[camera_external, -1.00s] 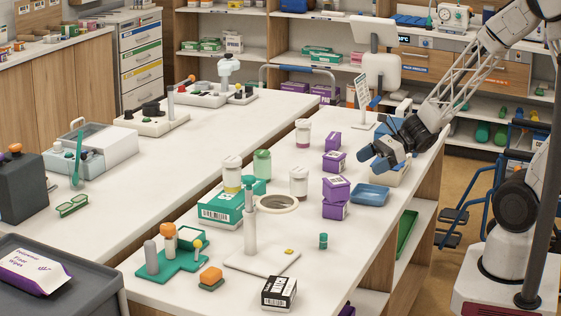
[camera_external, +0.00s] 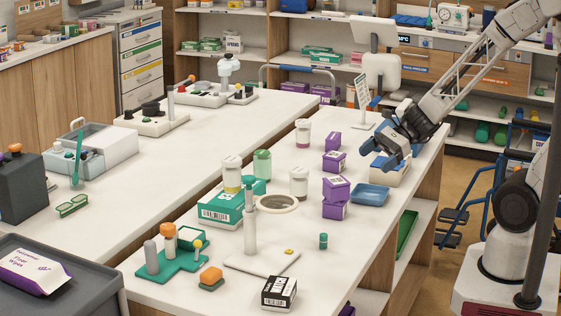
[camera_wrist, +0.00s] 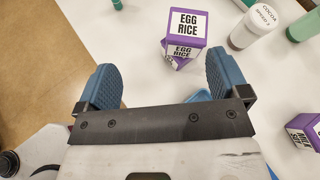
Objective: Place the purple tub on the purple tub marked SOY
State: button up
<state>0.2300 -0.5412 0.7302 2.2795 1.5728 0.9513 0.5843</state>
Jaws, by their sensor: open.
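Two purple-and-white tubs are stacked near the table's right side. The upper tub (camera_external: 336,187) sits on a lower tub (camera_external: 335,210). Another purple tub (camera_wrist: 303,130) is cut by the right edge, with small print that seems to include SOY. Farther back stand two separate purple tubs, one nearer (camera_external: 334,161) and one behind it (camera_external: 333,140). My gripper (camera_external: 380,157) is open and empty, right of these tubs. The stack shows beyond its blue fingertips (camera_wrist: 165,72).
A blue tray (camera_external: 370,195) lies right of the stack. A pale box (camera_external: 392,174) is under my gripper. A lidded COCOA jar (camera_wrist: 250,27) and a green jar (camera_wrist: 303,25) stand beyond the stack. A white ring (camera_external: 278,204) lies to its left.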

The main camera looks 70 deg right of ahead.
jog(key=s+d+r+n+g+h, duration=0.2)
jog(key=s+r+n+h, duration=0.3)
jog(key=n, duration=0.6)
jog(key=s+d+r+n+g+h, duration=0.2)
jog(key=s+r+n+h, duration=0.3)
jog(key=s+r+n, duration=0.4)
jog(key=s+n+g, duration=0.1)
jog(key=n, duration=0.2)
jog(key=shift+s+d, duration=0.3)
